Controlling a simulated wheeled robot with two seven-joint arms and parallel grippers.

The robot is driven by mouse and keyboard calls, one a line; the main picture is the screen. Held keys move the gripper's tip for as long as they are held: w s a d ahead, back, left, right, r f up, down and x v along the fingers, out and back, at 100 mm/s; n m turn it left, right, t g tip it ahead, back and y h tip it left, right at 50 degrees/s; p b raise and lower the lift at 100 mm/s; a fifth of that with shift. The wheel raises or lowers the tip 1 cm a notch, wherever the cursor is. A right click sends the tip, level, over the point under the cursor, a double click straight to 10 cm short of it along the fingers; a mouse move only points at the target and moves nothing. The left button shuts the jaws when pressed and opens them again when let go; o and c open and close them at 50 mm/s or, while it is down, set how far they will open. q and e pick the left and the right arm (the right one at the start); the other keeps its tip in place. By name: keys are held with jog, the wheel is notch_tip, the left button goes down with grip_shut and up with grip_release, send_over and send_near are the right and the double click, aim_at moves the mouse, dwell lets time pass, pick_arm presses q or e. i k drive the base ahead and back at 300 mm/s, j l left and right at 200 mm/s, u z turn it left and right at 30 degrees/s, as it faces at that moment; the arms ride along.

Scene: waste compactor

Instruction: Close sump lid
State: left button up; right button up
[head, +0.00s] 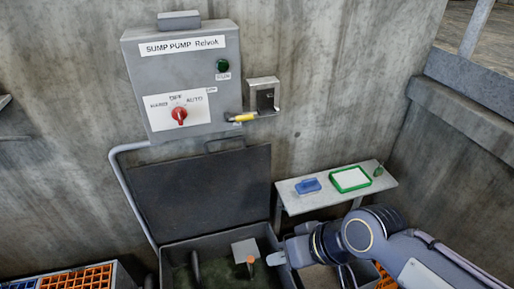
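The dark sump lid (205,197) stands open, tilted back nearly upright against the concrete wall. A small handle (226,144) shows at its top edge. The grey sump box (170,251) below it is open at the top. Inside are murky contents, a grey block and an orange-topped part (250,261). My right gripper (275,258) comes in from the right and is over the right side of the sump box, below the lid and apart from it. Its fingers are small and partly merged with the background, so their opening is unclear. My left gripper is out of view.
A grey sump pump control box (180,85) with a red knob hangs above the lid. A small shelf (300,204) with a blue item and a green-framed tray stands right of the lid. Orange crates (75,279) sit at the lower left.

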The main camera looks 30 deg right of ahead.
aim_at(179, 198)
jog(key=z, duration=0.55)
jog(key=k, duration=0.25)
jog(key=k+u, duration=0.15)
jog(key=u, duration=0.25)
jog(key=k+u, duration=0.1)
jog(key=u, duration=0.35)
jog(key=k+j+u, duration=0.15)
jog(key=u, duration=0.25)
jog(key=l+u, duration=0.15)
jog(key=l, duration=0.25)
jog(key=k+l+u, duration=0.1)
jog(key=l, duration=0.3)
jog(key=k+l+u, duration=0.15)
jog(key=l, duration=0.25)
jog(key=l+u, duration=0.1)
jog(key=l, duration=0.3)
jog(key=k+l+u, duration=0.15)
jog(key=l, duration=0.2)
jog(key=k+l, duration=0.1)
jog(key=l, duration=0.2)
jog(key=k+l, duration=0.1)
jog(key=l, duration=0.15)
